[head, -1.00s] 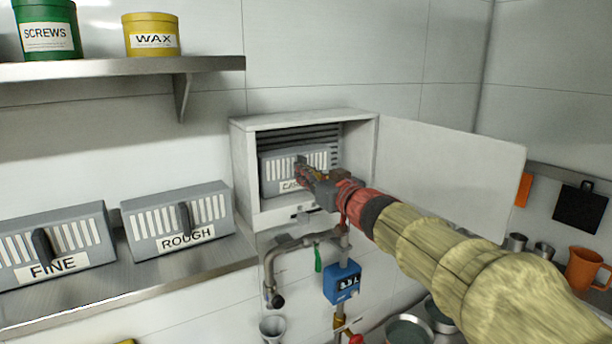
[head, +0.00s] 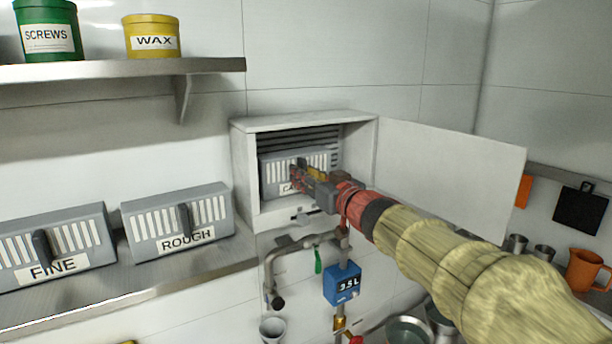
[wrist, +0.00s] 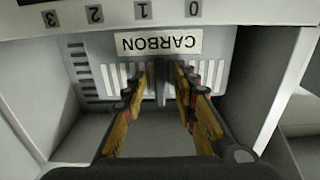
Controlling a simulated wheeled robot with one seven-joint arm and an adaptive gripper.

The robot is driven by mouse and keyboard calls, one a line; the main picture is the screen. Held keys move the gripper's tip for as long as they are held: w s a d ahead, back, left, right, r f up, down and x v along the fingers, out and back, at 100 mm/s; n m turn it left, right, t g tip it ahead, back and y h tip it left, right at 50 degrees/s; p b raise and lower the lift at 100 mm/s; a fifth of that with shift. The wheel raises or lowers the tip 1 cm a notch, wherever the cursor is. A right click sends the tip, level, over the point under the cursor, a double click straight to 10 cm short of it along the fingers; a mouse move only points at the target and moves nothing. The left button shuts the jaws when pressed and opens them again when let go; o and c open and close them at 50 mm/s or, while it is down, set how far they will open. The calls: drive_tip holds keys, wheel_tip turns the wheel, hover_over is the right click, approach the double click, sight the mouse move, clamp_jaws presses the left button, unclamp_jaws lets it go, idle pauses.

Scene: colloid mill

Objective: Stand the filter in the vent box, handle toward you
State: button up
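The grey CARBON filter (head: 273,170) stands upright inside the white vent box (head: 240,168), its slotted face, label and handle facing out. In the wrist view the filter (wrist: 222,50) appears upside down, with its dark handle (wrist: 160,85) between my fingers. My gripper (head: 297,174) reaches into the box from the right. In the wrist view my gripper (wrist: 162,78) is open, with a finger on each side of the handle and narrow gaps visible. My gripper hides part of the label and handle in the head view.
The box door (head: 450,180) is swung open to the right of my arm. ROUGH (head: 215,205) and FINE (head: 90,235) filters stand on the left shelf. Pipes and a blue meter (head: 342,284) are below the box. Number tags (wrist: 143,10) line the box edge.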

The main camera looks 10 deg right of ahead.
drive_tip(key=v, duration=1.2)
drive_tip(key=shift+r, duration=0.15)
drive_tip(key=s+d+f+m+g+h, duration=0.2)
drive_tip(key=s+d+f+m+h, duration=0.15)
drive_tip(key=s+f, duration=0.25)
drive_tip(key=s+d+f+m+g+h, duration=0.2)
drive_tip(key=s+d+f+h, duration=0.2)
drive_tip(key=s+f+h, duration=0.15)
drive_tip(key=s+a+f+n+g+y, duration=0.1)
drive_tip(key=s+a+f+g, duration=0.2)
drive_tip(key=s+f, duration=0.4)
drive_tip(key=s+a+f+n+g+y, duration=0.1)
drive_tip(key=s+a+f+g, duration=0.3)
drive_tip(key=s+f, duration=0.4)
drive_tip(key=s+a+y, duration=0.1)
drive_tip(key=s, duration=0.2)
drive_tip(key=shift+s+f+g, duration=0.2)
drive_tip(key=shift+s+g, duration=0.05)
drive_tip(key=shift+g, duration=0.05)
